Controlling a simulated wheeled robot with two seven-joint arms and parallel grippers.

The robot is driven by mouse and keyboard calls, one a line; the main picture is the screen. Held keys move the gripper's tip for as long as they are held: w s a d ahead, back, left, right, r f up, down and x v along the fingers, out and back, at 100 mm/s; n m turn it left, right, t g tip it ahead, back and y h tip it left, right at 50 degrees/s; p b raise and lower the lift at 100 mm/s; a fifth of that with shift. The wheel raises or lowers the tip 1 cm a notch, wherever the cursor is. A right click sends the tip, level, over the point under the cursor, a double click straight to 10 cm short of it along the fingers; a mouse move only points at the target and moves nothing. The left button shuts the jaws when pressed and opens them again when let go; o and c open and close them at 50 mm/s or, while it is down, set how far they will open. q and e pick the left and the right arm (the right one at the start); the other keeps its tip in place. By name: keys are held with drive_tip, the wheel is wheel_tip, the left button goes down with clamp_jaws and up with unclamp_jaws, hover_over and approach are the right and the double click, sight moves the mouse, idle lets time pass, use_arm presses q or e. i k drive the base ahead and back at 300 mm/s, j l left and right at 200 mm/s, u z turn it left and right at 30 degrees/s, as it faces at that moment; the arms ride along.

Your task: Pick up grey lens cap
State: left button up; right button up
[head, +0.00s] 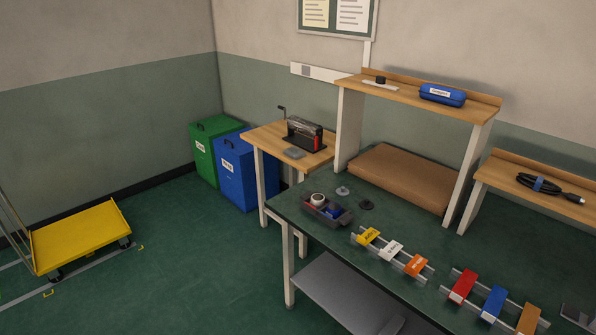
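A small grey round piece (342,190), which looks like the grey lens cap, lies on the dark green top of the workbench (400,222), near its left end. A darker, nearly black round piece (366,205) of similar size lies just to the right and nearer. The two are apart, and both are too small to show detail. Neither of my grippers is in view.
A grey bin (339,219) with a white roll and a blue item stands by the bench's front left edge. Coloured tagged blocks on rails (392,250) lie to the right. A brown board (400,178) lies behind, under a raised shelf (420,98).

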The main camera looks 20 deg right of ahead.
sight(341, 191)
drive_tip(key=i+j+z, duration=0.1)
drive_tip(key=i+z, duration=0.4)
drive_tip(key=i+j+z, duration=0.25)
drive_tip(key=i+z, duration=0.2)
drive_tip(key=i+j+z, duration=0.5)
drive_tip(key=k+l, duration=0.05)
drive_tip(key=k, duration=0.05)
